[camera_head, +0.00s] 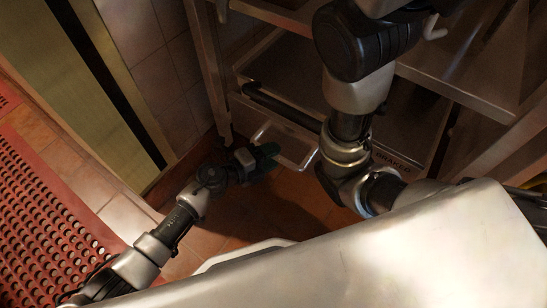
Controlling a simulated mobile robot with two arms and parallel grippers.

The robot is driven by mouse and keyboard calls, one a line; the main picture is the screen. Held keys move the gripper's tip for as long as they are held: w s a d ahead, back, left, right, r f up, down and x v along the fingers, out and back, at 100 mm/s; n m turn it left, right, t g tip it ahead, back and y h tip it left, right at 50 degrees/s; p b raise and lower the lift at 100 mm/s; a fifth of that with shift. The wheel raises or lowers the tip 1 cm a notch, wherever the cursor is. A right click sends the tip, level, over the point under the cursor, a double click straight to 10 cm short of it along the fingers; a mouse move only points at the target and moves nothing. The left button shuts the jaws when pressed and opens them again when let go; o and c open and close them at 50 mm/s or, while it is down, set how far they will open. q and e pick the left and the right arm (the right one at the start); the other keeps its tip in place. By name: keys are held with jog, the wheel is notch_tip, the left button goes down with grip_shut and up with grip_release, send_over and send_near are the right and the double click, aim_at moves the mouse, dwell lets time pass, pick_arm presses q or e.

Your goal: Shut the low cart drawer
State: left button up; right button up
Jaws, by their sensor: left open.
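The low cart drawer (283,105) is a dark, shallow tray-like unit low in the metal cart, at the upper middle of the head view. A pale U-shaped bar handle (309,161) sticks out below its front edge. My left gripper (268,158), with dark green fingers, is open low over the floor, right by the left part of the handle. I cannot tell whether it touches the bar. My right arm crosses in front of the cart and hides part of the drawer; its gripper is not visible. How far the drawer stands out is hard to judge.
The cart's metal leg (212,75) stands left of the drawer, and a shelf (460,75) overhangs at the right. A tiled wall (187,85) is behind. A red perforated mat (45,215) lies at the left. Tiled floor (125,215) is clear between mat and cart.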

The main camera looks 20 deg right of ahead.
aim_at(283, 143)
pick_arm(q)
jog(key=shift+w+d, duration=0.1)
jog(key=shift+d, duration=0.4)
grip_shut()
jog(key=w+d, duration=0.1)
jog(key=w+d+b, duration=0.1)
jog(key=d, duration=0.1)
jog(key=shift+w+d+f, duration=0.1)
jog(key=shift+w, duration=0.3)
grip_release()
jog(key=shift+d, duration=0.15)
